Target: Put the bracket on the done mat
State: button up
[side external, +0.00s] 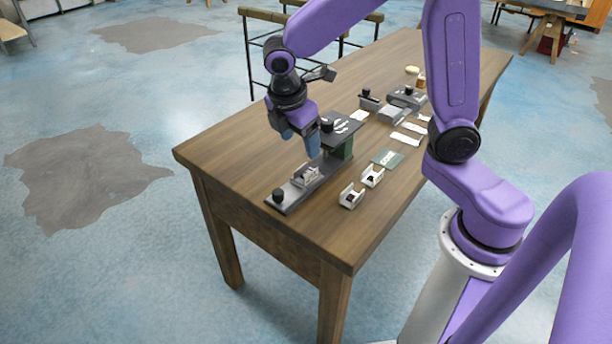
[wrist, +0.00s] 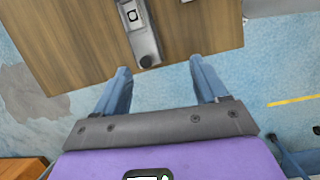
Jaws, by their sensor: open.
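A pale bracket-like part (side external: 306,175) sits on a long dark rail fixture (side external: 289,196) on the wooden table. Two similar pale parts stand beside it on the table, one nearer the front edge (side external: 351,197) and one further back (side external: 372,176). My gripper (side external: 300,142) is open and empty above the table, near the rail. In the wrist view the open fingers (wrist: 160,66) point past the rail's end with its black knob (wrist: 147,61).
A raised dark plate (side external: 341,126) on a green block stands at the rail's far end. White strips (side external: 408,132), grey blocks (side external: 392,114) and small jars (side external: 412,72) lie further back. The left part of the tabletop (side external: 230,150) is clear.

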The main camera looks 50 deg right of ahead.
jog(key=w+d+f+n+h, duration=0.1)
jog(key=w+d+f, duration=0.15)
jog(key=w, duration=0.35)
send_near(304, 169)
jog(key=shift+s+a+f+g, duration=0.15)
jog(key=shift+s+f+g, duration=0.15)
jog(key=shift+s+f, duration=0.4)
jog(key=shift+a+x, duration=0.15)
jog(key=shift+x, duration=1.4)
jog(key=shift+a+x, duration=0.1)
jog(key=shift+x, duration=1.4)
jog(key=shift+w+f, duration=0.1)
jog(key=shift+w, duration=0.05)
jog(key=c, duration=1.2)
jog(key=shift+c, duration=0.2)
